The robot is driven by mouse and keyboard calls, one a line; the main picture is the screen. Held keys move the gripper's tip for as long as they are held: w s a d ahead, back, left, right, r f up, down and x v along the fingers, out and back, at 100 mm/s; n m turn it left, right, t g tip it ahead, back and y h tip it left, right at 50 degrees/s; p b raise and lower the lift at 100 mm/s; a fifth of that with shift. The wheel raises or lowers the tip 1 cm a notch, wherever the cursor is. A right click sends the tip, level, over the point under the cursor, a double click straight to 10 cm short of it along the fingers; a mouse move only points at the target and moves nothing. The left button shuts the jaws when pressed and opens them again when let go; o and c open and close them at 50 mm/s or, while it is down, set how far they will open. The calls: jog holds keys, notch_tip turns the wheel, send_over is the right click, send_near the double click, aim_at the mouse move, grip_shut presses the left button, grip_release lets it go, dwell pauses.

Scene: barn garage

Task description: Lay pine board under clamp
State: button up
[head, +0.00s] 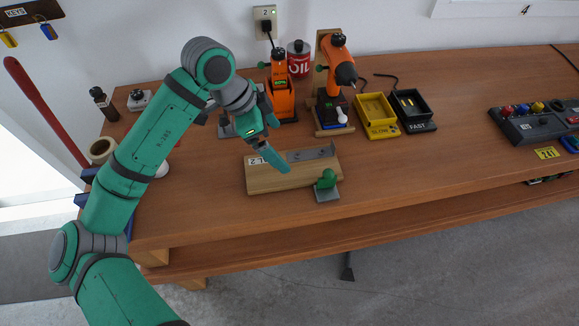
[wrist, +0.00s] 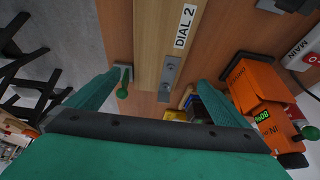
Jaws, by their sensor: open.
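A light-wood board (head: 270,183), which looks like the pine board, lies flat on the bench with a white label at its left end. In the wrist view the board (wrist: 150,40) shows the label "DIAL 2". A grey metal strip (head: 312,153) lies along its back right edge. A green-knobbed clamp (head: 326,180) with a grey base is at its front right; the wrist view shows the green knob (wrist: 122,93) beside the board. I cannot tell whether the clamp bears on the board. My gripper (head: 280,147) is open and empty above the board, its fingers spread across it.
Behind the board stand an orange tool (head: 282,97), an orange drill (head: 338,62) on a wooden stand and a red oil can (head: 299,60). Yellow (head: 376,118) and black (head: 413,112) trays are to the right. Bench (head: 440,160) right of the clamp is clear.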

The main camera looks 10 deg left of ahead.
aim_at(293, 166)
jog(key=x, duration=0.7)
jog(key=a+x, duration=0.1)
jog(key=x, duration=0.2)
jog(key=shift+s+d+f, duration=0.1)
jog(key=shift+s+f, duration=0.15)
jog(key=shift+f, duration=0.25)
jog(key=shift+c, duration=0.6)
jog(key=c, duration=1)
jog(key=shift+r, duration=0.2)
